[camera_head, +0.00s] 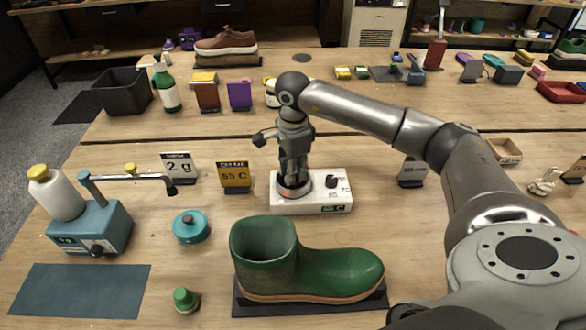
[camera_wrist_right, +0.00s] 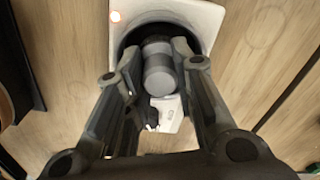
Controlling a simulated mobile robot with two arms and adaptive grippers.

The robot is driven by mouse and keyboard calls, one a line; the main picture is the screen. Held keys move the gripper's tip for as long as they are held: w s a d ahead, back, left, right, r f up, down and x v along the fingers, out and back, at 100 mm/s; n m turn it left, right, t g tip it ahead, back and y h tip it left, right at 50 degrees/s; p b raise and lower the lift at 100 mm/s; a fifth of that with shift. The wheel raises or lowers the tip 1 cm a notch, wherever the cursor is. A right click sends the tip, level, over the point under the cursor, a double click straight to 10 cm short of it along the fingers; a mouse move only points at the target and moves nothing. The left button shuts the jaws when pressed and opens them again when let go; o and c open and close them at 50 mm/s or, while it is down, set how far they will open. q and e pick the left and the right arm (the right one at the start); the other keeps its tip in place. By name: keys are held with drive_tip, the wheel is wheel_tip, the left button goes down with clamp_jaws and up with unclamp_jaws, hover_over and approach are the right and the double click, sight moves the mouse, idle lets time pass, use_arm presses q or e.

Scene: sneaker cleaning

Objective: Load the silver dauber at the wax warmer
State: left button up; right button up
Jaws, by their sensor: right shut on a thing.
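The wax warmer (camera_head: 335,200) is a white box with a dark knob and a small green display, in the middle of the table. In the right wrist view it is a white base (camera_wrist_right: 196,15) around a dark round pot. My right gripper (camera_head: 294,178) points straight down over the pot, its fingertips at the opening. It is shut on the silver dauber (camera_wrist_right: 157,70), a grey cylinder between the fingers in the wrist view. The dauber's lower end is hidden, so I cannot tell how deep it sits or whether it touches wax. My left gripper is not in view.
A green boot (camera_head: 320,272) on a dark mat stands in front of the warmer. A teal lidded pot (camera_head: 190,227), a "55 C" sign (camera_head: 235,177) and a teal dispenser (camera_head: 95,230) stand to the left. A small sign (camera_head: 412,172) stands right of the warmer.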

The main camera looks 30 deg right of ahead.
drive_tip(key=shift+r+p, duration=2.1)
drive_tip(key=shift+r, duration=1.4)
drive_tip(key=shift+f, duration=0.1)
